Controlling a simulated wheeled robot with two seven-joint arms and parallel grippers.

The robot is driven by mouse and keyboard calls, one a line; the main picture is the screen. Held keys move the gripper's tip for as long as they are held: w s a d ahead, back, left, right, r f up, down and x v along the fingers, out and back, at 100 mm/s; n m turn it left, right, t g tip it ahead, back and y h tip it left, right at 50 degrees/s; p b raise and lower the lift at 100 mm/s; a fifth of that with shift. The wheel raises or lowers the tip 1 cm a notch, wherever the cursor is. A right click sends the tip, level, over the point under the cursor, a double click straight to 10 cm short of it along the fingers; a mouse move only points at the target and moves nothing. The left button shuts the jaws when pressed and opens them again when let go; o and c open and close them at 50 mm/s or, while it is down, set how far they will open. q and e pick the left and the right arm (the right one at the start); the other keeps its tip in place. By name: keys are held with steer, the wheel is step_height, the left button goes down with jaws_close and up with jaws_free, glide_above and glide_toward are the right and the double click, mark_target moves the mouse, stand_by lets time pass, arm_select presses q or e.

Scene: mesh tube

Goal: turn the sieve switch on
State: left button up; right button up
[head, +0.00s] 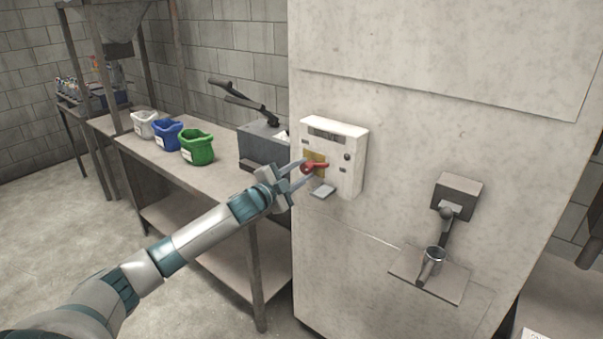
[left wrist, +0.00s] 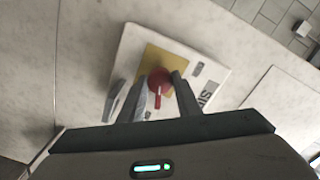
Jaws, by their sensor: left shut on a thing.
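The sieve switch is a red rotary knob (head: 315,166) on a yellow plate, set in a white control box (head: 347,150) on the pale wall panel. In the left wrist view the red knob (left wrist: 158,82) sits on the yellow plate (left wrist: 150,62), with its handle pointing toward the bottom of the picture. My left gripper (head: 303,171) reaches the box from the left and is shut on the red knob, with one finger on each side of it. Part of the yellow plate is hidden behind the fingers. My right gripper is in neither view.
On the left, a bench (head: 180,170) bears white, blue and green bags (head: 197,147) and a grey machine (head: 262,148).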

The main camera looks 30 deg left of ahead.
arm_select(q)
steer(key=m, duration=0.3)
steer(key=shift+m, duration=0.3)
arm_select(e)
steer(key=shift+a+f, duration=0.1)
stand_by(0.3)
arm_select(q)
steer(key=o, duration=1.1)
steer(key=shift+c, duration=0.2)
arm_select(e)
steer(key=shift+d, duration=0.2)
arm_select(q)
steer(key=shift+s+f+b, duration=0.15)
steer(key=shift+s+b, duration=0.3)
steer(key=shift+s, duration=0.35)
steer(key=s+a+b, duration=0.1)
steer(key=s+b, duration=0.3)
steer(key=s, duration=1.1)
steer(key=shift+s+a+b, duration=0.15)
steer(key=shift+s+b, duration=0.2)
steer(key=shift+b, duration=0.05)
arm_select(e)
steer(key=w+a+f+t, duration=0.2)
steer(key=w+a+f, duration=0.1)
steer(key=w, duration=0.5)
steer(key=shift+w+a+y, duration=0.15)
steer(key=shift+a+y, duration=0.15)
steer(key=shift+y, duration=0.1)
